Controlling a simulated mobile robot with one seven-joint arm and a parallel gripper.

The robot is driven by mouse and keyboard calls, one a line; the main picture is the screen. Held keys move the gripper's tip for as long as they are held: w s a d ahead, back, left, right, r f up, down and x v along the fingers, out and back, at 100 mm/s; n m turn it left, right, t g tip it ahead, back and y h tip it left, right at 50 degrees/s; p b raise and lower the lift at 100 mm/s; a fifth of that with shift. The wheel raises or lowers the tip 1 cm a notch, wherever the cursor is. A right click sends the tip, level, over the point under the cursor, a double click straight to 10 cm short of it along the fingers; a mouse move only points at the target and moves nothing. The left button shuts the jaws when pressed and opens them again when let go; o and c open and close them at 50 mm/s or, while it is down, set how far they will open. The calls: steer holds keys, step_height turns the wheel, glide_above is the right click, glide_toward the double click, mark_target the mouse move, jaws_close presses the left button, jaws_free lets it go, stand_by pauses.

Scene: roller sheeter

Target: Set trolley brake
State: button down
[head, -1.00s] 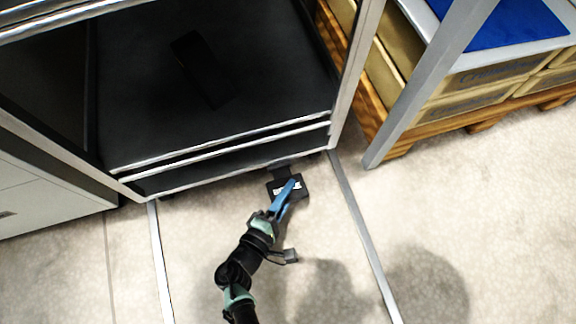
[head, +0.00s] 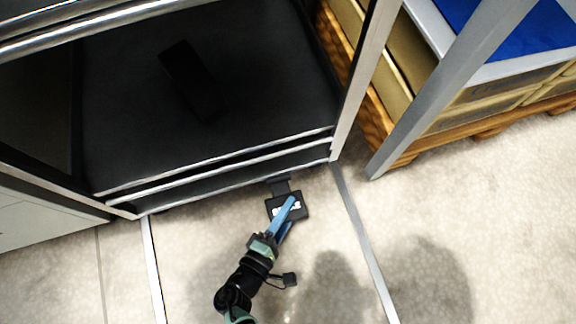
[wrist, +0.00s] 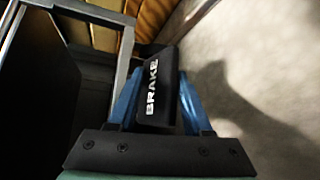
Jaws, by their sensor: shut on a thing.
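The brake pedal (head: 287,205) is a black block with white lettering, low at the front edge of the trolley (head: 230,178), joined to it by a short dark arm. In the wrist view the pedal (wrist: 153,95) reads BRAKE and sits between my two blue fingers. My gripper (head: 291,213) is shut on the pedal, one finger on each side. In the head view one finger lies over part of the pedal. The far ends of the fingers are partly hidden behind the pedal in the wrist view.
The trolley's dark shelf holds a black flat item (head: 192,80). Boxes on a wooden pallet (head: 490,130) stand at the right behind a slanted grey post (head: 450,90). A white cabinet (head: 40,215) is at the left. Pale floor (head: 440,230) is open at front and right.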

steer(key=shift+w+a+f, duration=0.1)
steer(key=shift+w+f, duration=0.15)
steer(key=shift+f, duration=0.1)
steer(key=c, duration=0.8)
jaws_free()
steer(key=shift+c, duration=0.2)
steer(key=shift+s, duration=0.1)
steer(key=p+v, duration=0.5)
steer(key=v, duration=0.7)
steer(key=shift+s+r, duration=0.25)
steer(key=shift+r, duration=0.05)
steer(key=shift+a, duration=0.15)
